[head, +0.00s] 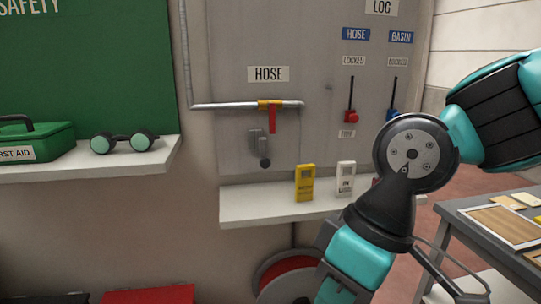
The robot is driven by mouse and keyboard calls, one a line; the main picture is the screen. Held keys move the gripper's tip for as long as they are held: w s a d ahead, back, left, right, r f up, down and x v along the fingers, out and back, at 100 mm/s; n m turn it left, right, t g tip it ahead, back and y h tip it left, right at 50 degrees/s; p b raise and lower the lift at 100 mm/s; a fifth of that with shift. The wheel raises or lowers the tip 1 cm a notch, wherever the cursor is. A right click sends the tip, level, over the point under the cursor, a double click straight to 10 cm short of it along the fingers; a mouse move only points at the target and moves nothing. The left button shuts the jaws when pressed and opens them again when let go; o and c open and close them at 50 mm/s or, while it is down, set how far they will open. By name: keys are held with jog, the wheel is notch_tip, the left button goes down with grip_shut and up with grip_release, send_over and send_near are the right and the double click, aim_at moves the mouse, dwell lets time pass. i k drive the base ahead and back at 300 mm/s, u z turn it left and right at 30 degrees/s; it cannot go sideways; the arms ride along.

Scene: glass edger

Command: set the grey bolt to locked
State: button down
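No bolt that I can surely call the grey one shows in the head view. On the wall panel, a red slide handle (351,116) sits low in a slot under the blue HOSE label, with a LOCKED tag above it. A blue slide handle (391,116) sits low in a like slot under the BASIN label, also below a LOCKED tag. My arm hides part of the panel below and right of these. A dark grey lever-like fitting (263,157) hangs on the panel at left, below the red hose valve. My gripper is not in view.
The red-handled valve (272,117) sits on a pipe. A white shelf (240,213) below carries a yellow block (304,184) and a white block (345,178). A hose reel (289,273) is beneath. A table (478,228) with panels stands at right. Another shelf (90,167) holds goggles.

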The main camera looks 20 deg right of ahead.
aim_at(265, 162)
jog(key=k, duration=0.5)
jog(key=u, duration=0.75)
jog(key=i, duration=0.75)
jog(key=u, duration=0.1)
